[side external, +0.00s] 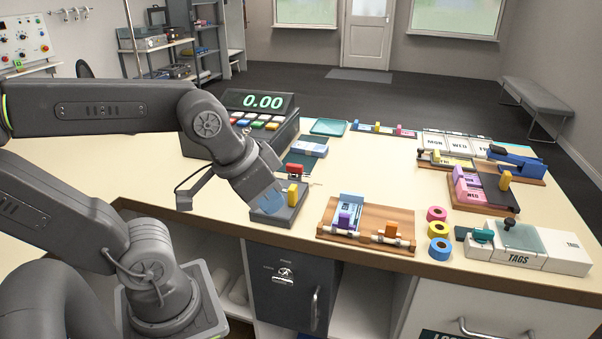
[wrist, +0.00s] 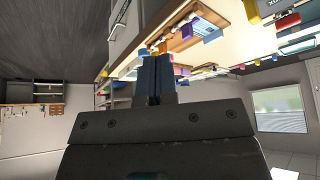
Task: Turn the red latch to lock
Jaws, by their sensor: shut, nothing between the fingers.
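A small red piece (side external: 295,171), which may be the red latch, stands just behind a grey block (side external: 283,217) with a yellow handle (side external: 292,195). It is small and partly hidden, so I cannot tell which way it is turned. My gripper (side external: 270,203) points down over the left side of the grey block, left of the yellow handle. Its blue fingers look close to the block, but contact is unclear. In the wrist view the fingers (wrist: 156,80) are together and empty.
A wooden board (side external: 365,248) with purple and orange latches stands to the right. Coloured tape rolls (side external: 437,230) and a tag box (side external: 515,259) stand farther right. A scale (side external: 250,125) stands behind my wrist.

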